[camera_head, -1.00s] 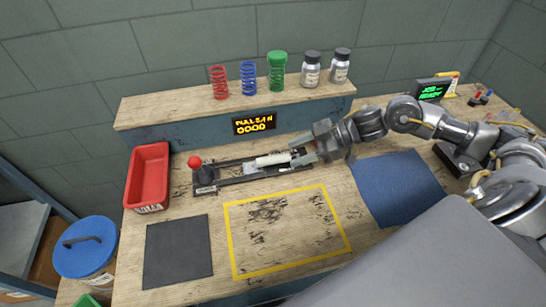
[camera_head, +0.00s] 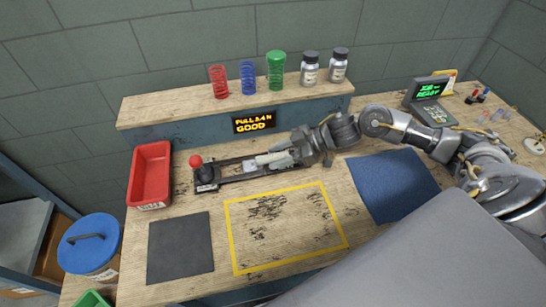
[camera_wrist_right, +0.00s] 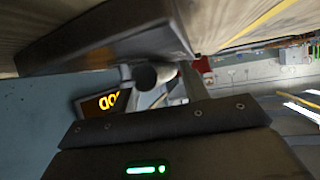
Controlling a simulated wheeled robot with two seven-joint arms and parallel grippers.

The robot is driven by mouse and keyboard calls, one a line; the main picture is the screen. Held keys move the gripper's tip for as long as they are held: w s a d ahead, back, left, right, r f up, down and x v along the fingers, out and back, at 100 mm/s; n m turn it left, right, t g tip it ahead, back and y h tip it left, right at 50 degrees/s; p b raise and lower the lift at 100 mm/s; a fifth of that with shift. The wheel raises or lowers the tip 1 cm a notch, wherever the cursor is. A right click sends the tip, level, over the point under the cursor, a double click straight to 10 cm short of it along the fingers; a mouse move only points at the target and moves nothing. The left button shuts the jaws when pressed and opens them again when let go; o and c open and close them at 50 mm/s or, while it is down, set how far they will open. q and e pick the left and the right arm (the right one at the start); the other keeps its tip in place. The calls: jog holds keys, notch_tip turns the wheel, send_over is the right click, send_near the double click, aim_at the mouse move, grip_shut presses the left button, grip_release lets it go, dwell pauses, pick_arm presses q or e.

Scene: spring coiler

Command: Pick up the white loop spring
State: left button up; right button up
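A whitish cylinder (camera_head: 268,158), perhaps the white loop spring, lies along a dark bench fixture (camera_head: 232,173) with a red knob (camera_head: 196,161). Its coils are too small to make out. My right gripper (camera_head: 282,155) comes from the right, with its fingers around the cylinder's right end, partly hiding it. In the right wrist view the two fingers (camera_wrist_right: 165,85) stand apart, with a round grey end (camera_wrist_right: 146,77) visible between them. I cannot tell whether they touch it. My left gripper is not in view.
A shelf (camera_head: 190,108) behind holds red (camera_head: 218,82), blue (camera_head: 248,78) and green (camera_head: 276,72) springs and two jars. A red bin (camera_head: 150,172) stands left. A dark mat, yellow-framed area and blue mat (camera_head: 392,185) are clear.

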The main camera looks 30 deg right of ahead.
grip_shut()
jog(key=shift+r, duration=0.1)
jog(key=shift+w+r, duration=0.1)
jog(key=shift+r, duration=0.5)
jog(key=s+a+r+p, duration=0.6)
jog(key=s+a+r, duration=0.1)
jog(key=s+r, duration=0.4)
jog(key=shift+s+r, duration=0.35)
jog(key=shift+s, duration=0.3)
jog(key=shift+r+p, duration=0.1)
jog(key=shift+p, duration=0.2)
